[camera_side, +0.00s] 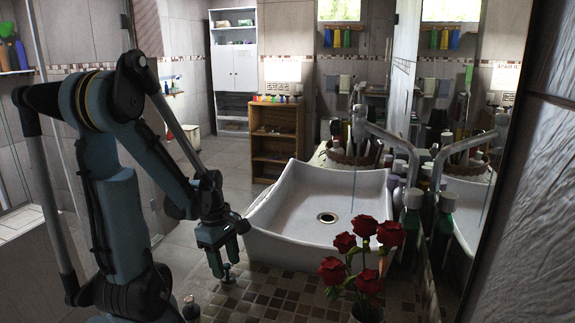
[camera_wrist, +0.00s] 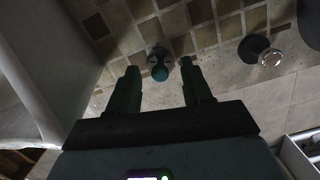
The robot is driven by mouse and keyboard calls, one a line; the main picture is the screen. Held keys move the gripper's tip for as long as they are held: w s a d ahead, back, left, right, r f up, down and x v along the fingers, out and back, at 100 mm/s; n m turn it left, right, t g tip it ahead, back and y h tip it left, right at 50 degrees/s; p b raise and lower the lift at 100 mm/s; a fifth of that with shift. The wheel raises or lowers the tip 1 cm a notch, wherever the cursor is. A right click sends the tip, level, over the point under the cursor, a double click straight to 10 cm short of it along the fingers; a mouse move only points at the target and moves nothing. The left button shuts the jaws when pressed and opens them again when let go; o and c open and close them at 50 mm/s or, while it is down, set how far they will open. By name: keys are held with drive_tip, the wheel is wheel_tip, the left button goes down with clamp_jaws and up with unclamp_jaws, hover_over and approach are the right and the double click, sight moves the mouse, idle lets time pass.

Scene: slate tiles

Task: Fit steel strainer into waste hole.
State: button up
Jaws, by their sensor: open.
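The steel strainer (camera_side: 228,275) stands on the tiled counter just left of the basin, small and dim in the side view. In the wrist view the strainer (camera_wrist: 157,56) shows a grey rim and a rounded teal knob. My gripper (camera_side: 227,262) is over it, with its fingers pointing down. In the wrist view the open gripper (camera_wrist: 158,72) has one finger on each side of the knob, with a gap visible at both sides. The waste hole (camera_side: 327,217) is a dark opening with a metal ring in the floor of the white basin (camera_side: 290,205).
Red roses (camera_side: 362,245) stand in front of the basin. A dark bottle (camera_side: 190,308) is near the counter's front left; a dark round item with a shiny top (camera_wrist: 270,57) shows at right in the wrist view.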

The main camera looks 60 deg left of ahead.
clamp_jaws()
drive_tip(key=shift+r, duration=0.1)
idle(0.4)
